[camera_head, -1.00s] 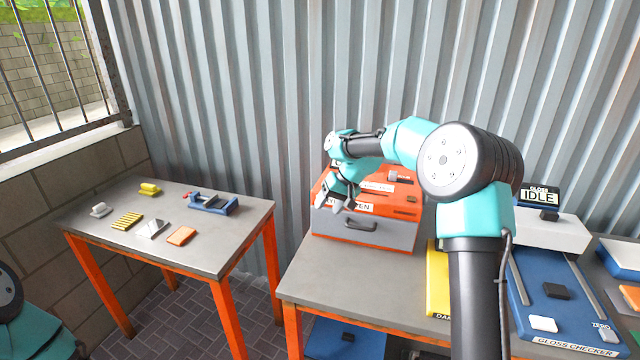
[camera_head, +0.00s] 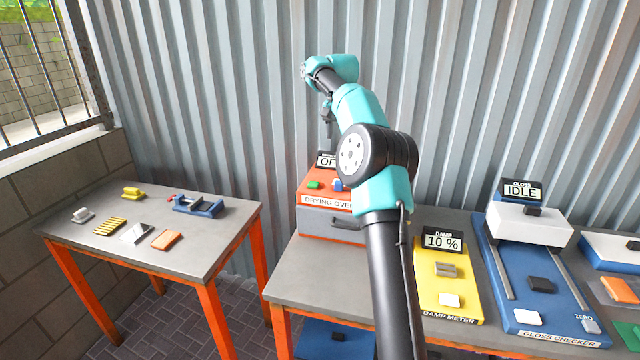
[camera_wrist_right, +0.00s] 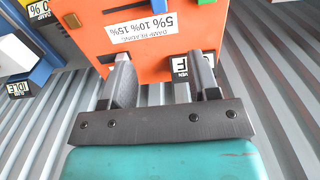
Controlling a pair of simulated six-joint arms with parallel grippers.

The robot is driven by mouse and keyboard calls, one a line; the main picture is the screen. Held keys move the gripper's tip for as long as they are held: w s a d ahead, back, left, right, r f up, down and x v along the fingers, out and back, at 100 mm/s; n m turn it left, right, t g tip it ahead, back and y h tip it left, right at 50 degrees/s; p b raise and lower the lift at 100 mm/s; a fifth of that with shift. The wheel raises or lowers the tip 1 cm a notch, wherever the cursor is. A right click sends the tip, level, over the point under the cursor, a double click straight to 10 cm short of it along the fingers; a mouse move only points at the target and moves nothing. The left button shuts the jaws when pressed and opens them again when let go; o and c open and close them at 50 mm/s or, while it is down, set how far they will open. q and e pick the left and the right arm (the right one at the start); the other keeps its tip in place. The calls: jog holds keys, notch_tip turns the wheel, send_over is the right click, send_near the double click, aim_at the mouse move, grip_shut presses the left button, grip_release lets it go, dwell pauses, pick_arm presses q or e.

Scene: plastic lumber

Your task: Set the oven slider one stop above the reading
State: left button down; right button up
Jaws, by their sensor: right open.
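The drying oven (camera_head: 328,201) is an orange-topped box with a grey drawer front on the right-hand table. Its display (camera_head: 326,160) starts with "OF"; my arm hides the rest. The right wrist view shows its orange panel (camera_wrist_right: 185,42) upside down, with a scale label (camera_wrist_right: 143,28) reading 5%, 10%, 15%. I cannot clearly pick out the slider knob. The yellow damp meter (camera_head: 432,300) has a display (camera_head: 442,240) reading 10 %. My right gripper (camera_head: 326,114) is above the oven's back; in the wrist view its fingers (camera_wrist_right: 165,72) are apart and empty. My left gripper is out of view.
A green button (camera_head: 314,185) and a blue part (camera_head: 338,185) stand on the oven top. The gloss checker (camera_head: 530,290), reading IDLE, is right of the damp meter. The left table (camera_head: 200,240) holds a blue vise (camera_head: 198,206) and small blocks. Corrugated wall stands close behind the oven.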

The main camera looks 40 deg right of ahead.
aim_at(339, 186)
jog(key=shift+s+d+f, duration=0.1)
jog(key=shift+s, duration=0.05)
notch_tip(339, 186, down, 17)
jog(key=shift+f, duration=0.15)
dwell(0.8)
jog(key=shift+c, duration=0.2)
grip_shut()
dwell(0.3)
